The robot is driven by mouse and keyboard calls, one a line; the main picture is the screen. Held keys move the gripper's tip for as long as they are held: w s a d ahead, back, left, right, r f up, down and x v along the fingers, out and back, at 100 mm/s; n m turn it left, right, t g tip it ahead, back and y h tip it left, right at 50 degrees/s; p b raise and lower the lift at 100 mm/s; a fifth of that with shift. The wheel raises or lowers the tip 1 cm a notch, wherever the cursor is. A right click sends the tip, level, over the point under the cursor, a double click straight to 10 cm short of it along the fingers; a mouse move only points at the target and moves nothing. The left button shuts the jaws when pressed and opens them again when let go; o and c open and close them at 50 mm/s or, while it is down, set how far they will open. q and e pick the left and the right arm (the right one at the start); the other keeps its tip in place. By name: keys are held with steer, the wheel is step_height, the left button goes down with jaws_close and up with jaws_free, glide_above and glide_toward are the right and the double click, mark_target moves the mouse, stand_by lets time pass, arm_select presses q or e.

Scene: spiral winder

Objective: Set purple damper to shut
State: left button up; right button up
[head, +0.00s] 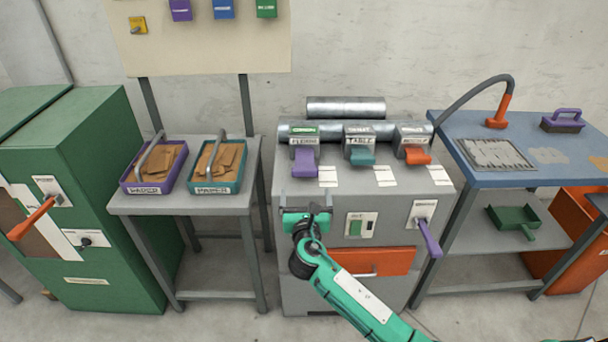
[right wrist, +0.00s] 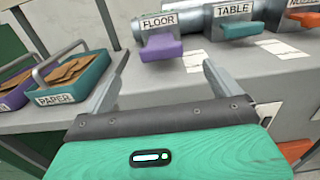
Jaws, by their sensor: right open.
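The purple damper (head: 305,163) is a purple handle under the FLOOR label, at the left end of a row of three on the grey cabinet's top. It sticks out toward me farther than the teal and orange ones. It also shows in the right wrist view (right wrist: 161,48), beyond my fingers. My right gripper (head: 306,210) is open and empty at the cabinet's upper front edge, below and in front of the purple damper, apart from it. In the right wrist view its two fingers (right wrist: 163,85) stand wide apart. My left gripper is not in view.
A teal TABLE damper (head: 360,156) and an orange damper (head: 417,154) stand to the right of it. A purple lever (head: 429,238) hangs on the cabinet front. Two paper trays, purple (head: 136,190) and teal (head: 212,187), sit on the side table at left.

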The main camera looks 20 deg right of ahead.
mark_target(305, 172)
steer(key=x, duration=0.9)
steer(key=shift+w+d+f, duration=0.1)
steer(key=shift+w+f, duration=0.05)
steer(key=shift+w, duration=0.15)
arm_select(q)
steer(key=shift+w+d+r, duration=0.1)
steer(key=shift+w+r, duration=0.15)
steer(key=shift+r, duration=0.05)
arm_select(e)
steer(key=shift+c, duration=0.2)
steer(key=c, duration=1.3)
steer(key=shift+w+d, duration=0.15)
steer(key=shift+w, duration=0.25)
steer(key=shift+c, duration=0.2)
steer(key=x, duration=0.4)
steer(key=shift+w+b, duration=0.35)
steer(key=shift+b, duration=0.05)
steer(key=shift+d, duration=0.1)
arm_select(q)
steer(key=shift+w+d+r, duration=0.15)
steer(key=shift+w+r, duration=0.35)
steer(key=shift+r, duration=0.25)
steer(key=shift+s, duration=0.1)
